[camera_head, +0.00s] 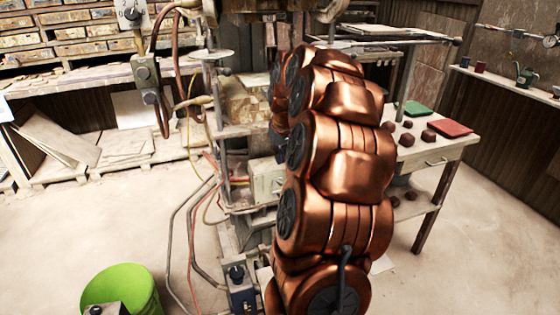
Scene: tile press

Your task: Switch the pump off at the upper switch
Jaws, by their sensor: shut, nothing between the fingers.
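A pale switch box (131,13) with a dark knob and a "0" mark is at the top left, cut by the frame's top edge. Below it hangs a grey-green control box (146,72) with dark buttons. A beige box (268,182) sits lower on the press, partly covered by my arm. A blue box (241,296) with a dark knob on top is near the bottom. I cannot tell which of these is the pump's upper switch. My copper arm rises through the middle and hides part of the press. My gripper is hidden behind it.
The press frame (228,131) with hoses and bent pipes stands left of my arm. A green bucket (122,285) is at the bottom left. A side table (458,147) with tiles and dark lumps stands right. Shelves line the back left. Floor is clear at left and right.

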